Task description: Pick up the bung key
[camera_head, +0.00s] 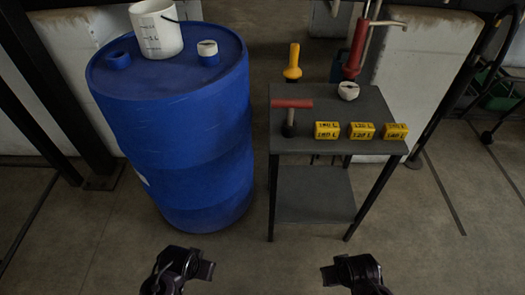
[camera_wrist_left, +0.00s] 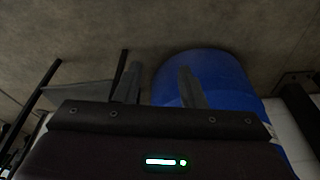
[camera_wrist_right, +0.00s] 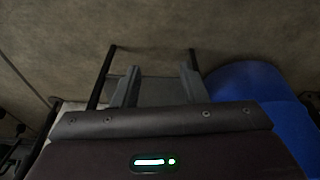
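The likely bung key (camera_head: 291,104) is a T-shaped tool with a red crossbar and a dark shaft. It stands upright at the left side of the small grey table (camera_head: 330,104) in the head view. My left gripper (camera_head: 205,270) is low in front of the blue drum, well apart from the tool. Its two fingers are spread and empty in the left wrist view (camera_wrist_left: 158,70). My right gripper (camera_head: 331,275) is low in front of the table. Its fingers are also spread and empty in the right wrist view (camera_wrist_right: 160,68). Neither wrist view shows the tool.
A large blue drum (camera_head: 190,125) stands left of the table, with a white bucket (camera_head: 157,32) on top. Several yellow labelled blocks (camera_head: 361,131) line the table's front edge. A red hand pump (camera_head: 356,50) and a yellow-handled tool (camera_head: 293,62) stand behind. The floor in front is clear.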

